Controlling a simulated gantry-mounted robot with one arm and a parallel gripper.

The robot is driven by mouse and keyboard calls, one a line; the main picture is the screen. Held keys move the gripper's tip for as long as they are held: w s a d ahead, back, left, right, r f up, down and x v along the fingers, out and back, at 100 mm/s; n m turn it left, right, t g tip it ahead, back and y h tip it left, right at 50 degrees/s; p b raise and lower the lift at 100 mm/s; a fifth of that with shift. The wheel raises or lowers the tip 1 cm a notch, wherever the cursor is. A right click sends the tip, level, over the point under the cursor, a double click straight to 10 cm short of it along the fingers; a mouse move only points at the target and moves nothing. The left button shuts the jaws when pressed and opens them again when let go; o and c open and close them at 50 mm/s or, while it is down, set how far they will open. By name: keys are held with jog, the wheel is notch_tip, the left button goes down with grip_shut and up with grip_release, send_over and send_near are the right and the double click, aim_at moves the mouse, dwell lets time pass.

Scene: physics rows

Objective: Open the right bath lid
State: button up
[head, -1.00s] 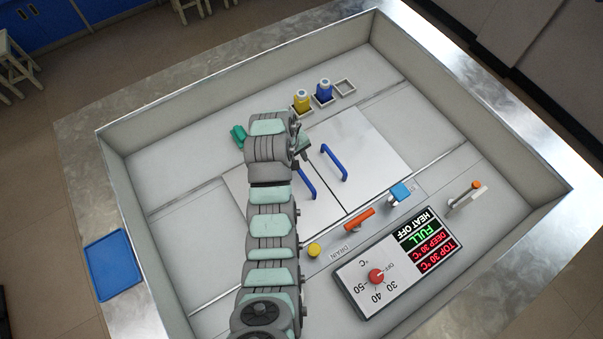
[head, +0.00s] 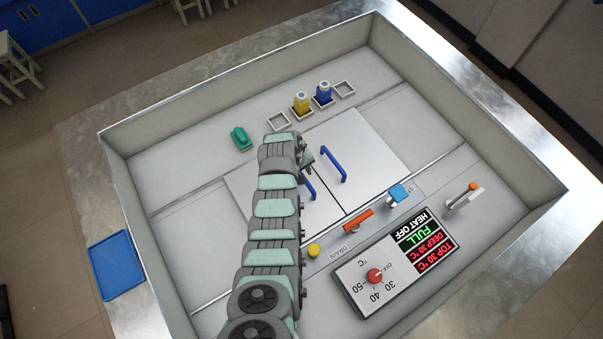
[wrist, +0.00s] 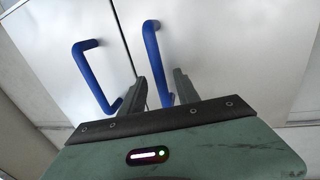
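Two pale flat bath lids lie side by side, closed, in the head view: the right lid (head: 372,150) with a blue bar handle (head: 336,166), and the left lid (head: 250,185), partly hidden by my arm, with its own blue handle (head: 310,188). My gripper (head: 307,156) is low over the lids near the handles, partly hidden by my wrist. In the wrist view my gripper (wrist: 162,90) has its two fingers apart, with the lower end of the right-hand blue handle (wrist: 154,55) showing between them. Contact cannot be told. The other blue handle (wrist: 90,75) stands to the left.
A yellow bottle (head: 301,104) and a blue bottle (head: 324,93) stand in holders behind the lids. A green object (head: 241,137) lies left of them. An orange drain lever (head: 358,220), blue tap (head: 398,195), yellow knob (head: 313,250) and control panel (head: 395,263) are in front.

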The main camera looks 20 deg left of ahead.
jog(key=shift+f, duration=0.3)
grip_shut()
dwell(0.4)
dwell(1.1)
